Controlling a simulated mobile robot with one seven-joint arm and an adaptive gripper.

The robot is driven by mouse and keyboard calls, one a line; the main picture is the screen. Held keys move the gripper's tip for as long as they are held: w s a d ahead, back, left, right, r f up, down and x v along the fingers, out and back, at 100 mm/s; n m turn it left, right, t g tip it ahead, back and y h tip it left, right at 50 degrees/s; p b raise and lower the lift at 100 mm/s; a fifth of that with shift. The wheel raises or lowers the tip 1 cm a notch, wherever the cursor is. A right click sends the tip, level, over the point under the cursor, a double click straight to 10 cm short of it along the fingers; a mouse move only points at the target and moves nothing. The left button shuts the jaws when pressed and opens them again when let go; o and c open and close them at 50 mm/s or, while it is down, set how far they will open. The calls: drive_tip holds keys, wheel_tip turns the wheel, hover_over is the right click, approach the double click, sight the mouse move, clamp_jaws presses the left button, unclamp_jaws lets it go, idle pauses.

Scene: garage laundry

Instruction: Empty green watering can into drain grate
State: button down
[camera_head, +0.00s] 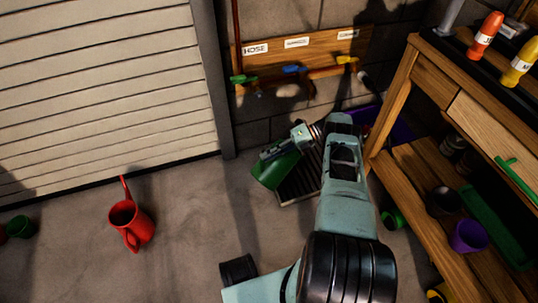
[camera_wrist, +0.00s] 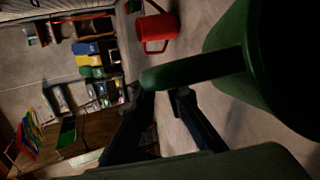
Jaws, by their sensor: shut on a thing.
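The green watering can (camera_head: 272,173) hangs in my gripper (camera_head: 270,152) at the left edge of the drain grate (camera_head: 306,181) in the head view. The can looks tilted, but its spout and opening are not clear there. In the wrist view the can's dark green body (camera_wrist: 278,55) fills the upper right, with its handle reaching left to my fingers (camera_wrist: 165,98). My gripper is shut on the can's handle. My arm hides part of the grate. Whether water is flowing cannot be seen.
A red watering can (camera_head: 131,220) stands on the floor at left, near the shutter door (camera_head: 100,90). A wooden bench (camera_head: 425,190) with bottles and pots stands at right. A hose and tap board (camera_head: 300,62) is on the back wall. The floor between is clear.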

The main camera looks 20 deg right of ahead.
sight(260, 176)
drive_tip(key=shift+s+a+f+n+t+h, duration=0.15)
drive_tip(key=shift+s+a+f+h, duration=0.25)
drive_tip(key=shift+a, duration=0.35)
drive_tip(key=shift+s+a+f+n+t+h, duration=0.1)
drive_tip(key=shift+s+a+f+h, duration=0.15)
drive_tip(key=shift+a+h, duration=0.35)
drive_tip(key=shift+s+a+f+n+t+h, duration=0.15)
drive_tip(key=shift+s+a+f+h, duration=0.2)
drive_tip(key=shift+a, duration=0.5)
wheel_tip(260, 176, down, 9)
drive_tip(key=a+n+t+h+p, duration=0.1)
drive_tip(key=h+p, duration=0.3)
drive_tip(key=h, duration=0.4)
drive_tip(key=shift+s+a+n+t, duration=0.45)
drive_tip(key=shift+a+t, duration=0.25)
drive_tip(key=shift+a, duration=0.1)
drive_tip(key=shift+f, duration=0.1)
